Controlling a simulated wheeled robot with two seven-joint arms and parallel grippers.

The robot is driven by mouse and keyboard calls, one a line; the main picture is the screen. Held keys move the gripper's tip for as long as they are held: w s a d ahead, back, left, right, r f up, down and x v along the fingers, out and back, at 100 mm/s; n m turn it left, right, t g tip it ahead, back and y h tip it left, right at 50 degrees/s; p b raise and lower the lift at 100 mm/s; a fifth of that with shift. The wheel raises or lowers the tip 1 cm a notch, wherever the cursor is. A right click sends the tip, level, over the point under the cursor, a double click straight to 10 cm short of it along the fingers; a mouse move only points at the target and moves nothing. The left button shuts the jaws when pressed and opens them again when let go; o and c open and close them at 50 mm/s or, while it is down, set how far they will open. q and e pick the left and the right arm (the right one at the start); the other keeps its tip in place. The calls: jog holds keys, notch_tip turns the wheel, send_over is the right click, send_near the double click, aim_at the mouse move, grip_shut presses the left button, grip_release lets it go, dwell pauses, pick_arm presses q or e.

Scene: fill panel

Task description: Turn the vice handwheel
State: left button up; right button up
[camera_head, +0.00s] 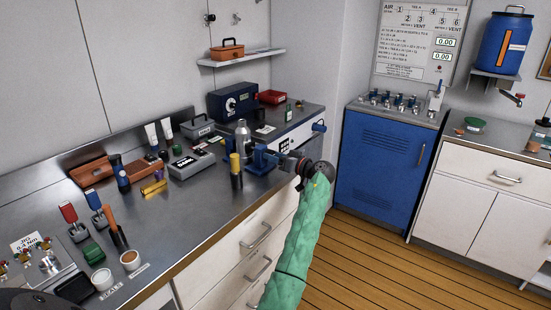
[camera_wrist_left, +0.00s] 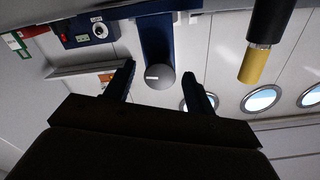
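The blue vice (camera_head: 262,158) stands at the front edge of the steel counter, its screw end facing out over the edge. My left gripper (camera_head: 301,167), on the green-sleeved arm, is at that end and hides part of it. In the left wrist view, the blue vice body (camera_wrist_left: 155,38) ends in a round dark grey part (camera_wrist_left: 160,77), which looks like the handwheel's hub. The fingers stand apart on either side of it, with gaps visible. Whether they touch the wheel's rim cannot be told. My right gripper is not in view.
A black and yellow cylinder (camera_head: 236,172) stands close to the left of the vice and also shows in the left wrist view (camera_wrist_left: 265,45). A grey bottle (camera_head: 243,137) stands behind. Drawers (camera_head: 250,240) lie below the counter edge. The wooden floor (camera_head: 375,265) is clear.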

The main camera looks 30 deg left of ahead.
pick_arm(q)
jog(key=shift+d+f, duration=0.1)
jog(key=shift+d, duration=0.15)
jog(key=d+b, duration=0.2)
jog(key=d, duration=0.5)
jog(key=shift+s, duration=0.3)
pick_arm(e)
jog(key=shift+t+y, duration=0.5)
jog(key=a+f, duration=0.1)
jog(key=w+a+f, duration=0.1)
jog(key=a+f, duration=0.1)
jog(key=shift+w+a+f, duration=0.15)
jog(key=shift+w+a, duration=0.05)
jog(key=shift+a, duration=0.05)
pick_arm(q)
jog(key=shift+d, duration=0.15)
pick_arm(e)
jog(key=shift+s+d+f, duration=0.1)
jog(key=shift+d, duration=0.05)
